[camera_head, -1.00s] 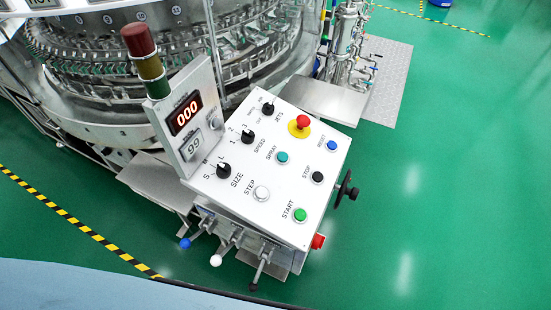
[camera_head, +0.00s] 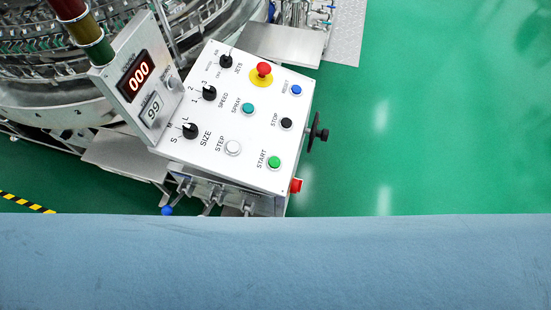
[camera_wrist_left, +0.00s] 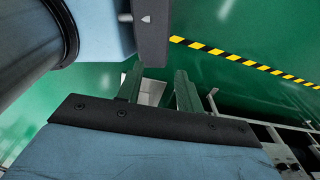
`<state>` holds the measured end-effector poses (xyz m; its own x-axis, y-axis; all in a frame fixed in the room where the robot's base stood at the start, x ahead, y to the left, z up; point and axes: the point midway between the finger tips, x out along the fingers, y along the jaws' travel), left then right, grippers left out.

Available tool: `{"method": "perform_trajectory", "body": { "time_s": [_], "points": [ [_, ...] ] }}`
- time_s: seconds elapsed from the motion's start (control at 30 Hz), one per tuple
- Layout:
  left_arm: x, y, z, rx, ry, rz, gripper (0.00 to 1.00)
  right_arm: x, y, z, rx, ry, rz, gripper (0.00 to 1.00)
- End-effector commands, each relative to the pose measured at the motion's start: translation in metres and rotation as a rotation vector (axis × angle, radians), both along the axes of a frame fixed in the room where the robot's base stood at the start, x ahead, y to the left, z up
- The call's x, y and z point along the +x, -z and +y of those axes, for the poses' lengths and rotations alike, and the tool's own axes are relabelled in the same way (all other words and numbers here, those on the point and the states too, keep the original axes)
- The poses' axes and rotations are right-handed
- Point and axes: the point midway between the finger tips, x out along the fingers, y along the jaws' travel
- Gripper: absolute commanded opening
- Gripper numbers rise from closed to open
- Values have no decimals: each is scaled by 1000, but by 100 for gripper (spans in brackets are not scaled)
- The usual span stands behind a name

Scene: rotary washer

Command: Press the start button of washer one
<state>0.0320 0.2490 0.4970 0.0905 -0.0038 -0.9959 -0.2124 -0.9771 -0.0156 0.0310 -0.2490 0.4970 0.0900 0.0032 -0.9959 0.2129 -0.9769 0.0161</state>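The washer's white control panel (camera_head: 215,130) is in the head view, tilted, left of the middle. Neither gripper shows in the head view. The right gripper is not in view.
Other controls include the black stop button (camera_head: 287,123), white step button (camera_head: 233,148) and red emergency button (camera_head: 263,70). A black handwheel (camera_head: 318,133) sticks out on the right. The green floor (camera_head: 430,120) right of it is clear. A blue surface, seemingly mine, covers the bottom.

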Motion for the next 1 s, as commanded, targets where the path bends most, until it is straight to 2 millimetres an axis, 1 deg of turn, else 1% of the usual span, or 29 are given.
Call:
{"method": "perform_trajectory", "body": {
  "time_s": [0.1,0.37,1.0],
  "points": [
    [0,0,0,0,0,0,35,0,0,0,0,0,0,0],
    [1,0,0,0,0,-1,1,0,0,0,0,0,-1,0],
    [1,0,0,0,1,-2,0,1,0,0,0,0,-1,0]
  ]
}}
